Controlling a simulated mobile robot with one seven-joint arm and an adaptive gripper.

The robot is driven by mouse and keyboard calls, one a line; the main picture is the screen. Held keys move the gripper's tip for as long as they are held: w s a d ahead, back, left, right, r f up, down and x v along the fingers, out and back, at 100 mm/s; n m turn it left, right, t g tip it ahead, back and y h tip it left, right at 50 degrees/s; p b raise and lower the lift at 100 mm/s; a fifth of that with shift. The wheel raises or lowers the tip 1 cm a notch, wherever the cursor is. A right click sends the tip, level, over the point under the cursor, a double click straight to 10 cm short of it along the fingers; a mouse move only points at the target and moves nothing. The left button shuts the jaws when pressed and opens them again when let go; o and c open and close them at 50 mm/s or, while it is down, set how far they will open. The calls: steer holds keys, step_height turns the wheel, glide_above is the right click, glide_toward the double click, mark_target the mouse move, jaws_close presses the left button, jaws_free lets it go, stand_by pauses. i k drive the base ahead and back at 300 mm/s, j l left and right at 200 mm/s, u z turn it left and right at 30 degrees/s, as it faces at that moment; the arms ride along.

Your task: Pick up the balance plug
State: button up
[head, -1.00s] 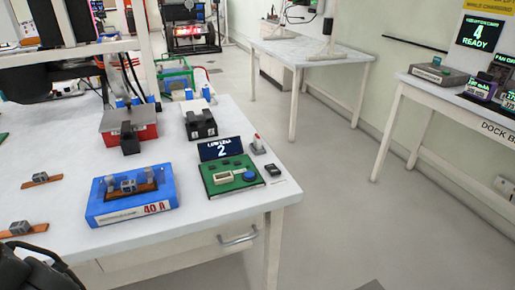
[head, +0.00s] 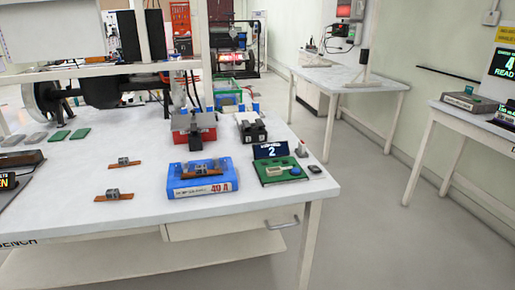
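No part in view is clearly marked as the balance plug. A small cream-white piece (head: 282,171) lies on a green board (head: 268,181) near the right corner of the bench. It may be the plug, but it is too small to tell. A dark display reading 2 (head: 270,149) stands at the back of the board. My gripper is not in view.
The white bench (head: 75,215) also holds a blue 40 A tray (head: 178,191), loose copper strips with grey blocks (head: 124,163), a red-based block (head: 208,134) and a black fixture (head: 251,131). Floor (head: 370,220) is clear on the right. Another table (head: 345,75) stands behind.

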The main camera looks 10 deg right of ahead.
mark_target(301, 146)
steer(key=l+u, duration=0.15)
steer(key=u, duration=0.2)
steer(key=i+l+u, duration=0.1)
steer(key=u, duration=0.2)
steer(key=l+u, duration=0.2)
steer(key=u, duration=0.15)
steer(key=i+l, duration=0.1)
steer(key=l, duration=1.6)
steer(key=i+l, duration=0.15)
steer(key=l, duration=1.55)
steer(key=i+l, duration=0.15)
steer(key=l, duration=0.7)
steer(key=i+l, duration=0.1)
steer(key=l, duration=0.75)
